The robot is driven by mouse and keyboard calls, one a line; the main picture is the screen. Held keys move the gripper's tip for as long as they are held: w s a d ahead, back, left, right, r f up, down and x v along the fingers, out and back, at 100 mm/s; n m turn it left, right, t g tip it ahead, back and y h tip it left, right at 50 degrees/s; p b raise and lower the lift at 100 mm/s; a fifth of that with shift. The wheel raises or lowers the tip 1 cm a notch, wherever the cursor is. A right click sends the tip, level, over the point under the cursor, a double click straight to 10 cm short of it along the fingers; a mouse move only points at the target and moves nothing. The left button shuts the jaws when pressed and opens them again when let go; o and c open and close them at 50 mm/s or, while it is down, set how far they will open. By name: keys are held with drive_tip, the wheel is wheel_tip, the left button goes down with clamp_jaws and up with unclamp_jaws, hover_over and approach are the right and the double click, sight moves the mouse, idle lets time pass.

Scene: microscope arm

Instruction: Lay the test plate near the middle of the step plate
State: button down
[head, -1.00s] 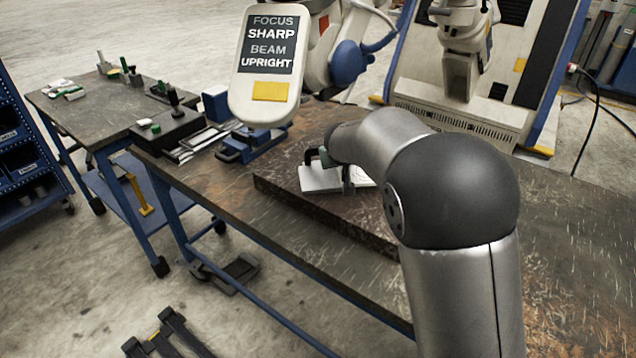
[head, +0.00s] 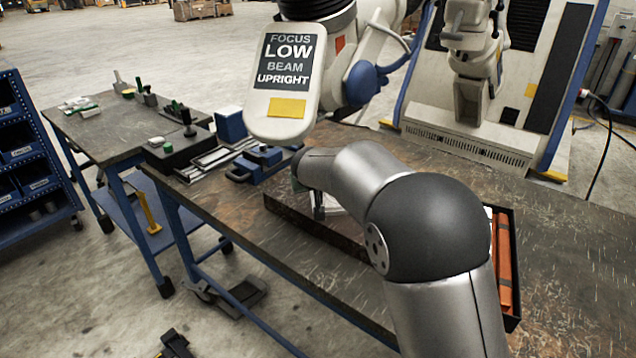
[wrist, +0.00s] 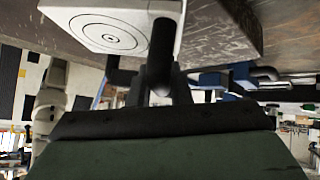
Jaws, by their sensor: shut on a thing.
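The test plate is a white square block with black concentric rings, seen in the wrist view (wrist: 108,27); a small pale part of it shows in the head view (head: 335,210), mostly behind my arm. My gripper (wrist: 163,75) is shut on the test plate, with a dark finger crossing its face in the wrist view. The step plate appears to be the long dark rusty slab (head: 292,213) on the bench; it also shows in the wrist view (wrist: 235,28). The test plate is over or on it; I cannot tell whether they touch.
A microscope head with a sign reading FOCUS LOW, BEAM UPRIGHT (head: 288,65) hangs above the bench. A blue fixture (head: 262,163) lies to the left. A dark tray with orange pieces (head: 505,265) stands right of my arm. The front bench strip is bare.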

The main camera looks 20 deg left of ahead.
drive_tip(key=c, duration=1.3)
unclamp_jaws()
drive_tip(key=shift+r, duration=0.15)
drive_tip(key=b+v, duration=0.1)
drive_tip(key=v, duration=0.3)
drive_tip(key=shift+s, duration=0.1)
drive_tip(key=s+d+b, duration=0.1)
drive_tip(key=s+b, duration=0.2)
drive_tip(key=s, duration=0.1)
drive_tip(key=s+d+b, duration=0.1)
drive_tip(key=s+b, duration=0.2)
drive_tip(key=s, duration=0.1)
drive_tip(key=s+d+b, duration=0.1)
drive_tip(key=s+b, duration=0.2)
drive_tip(key=s, duration=0.1)
drive_tip(key=shift+d+r+b, duration=0.1)
drive_tip(key=shift+r+b, duration=0.15)
drive_tip(key=shift+b, duration=0.1)
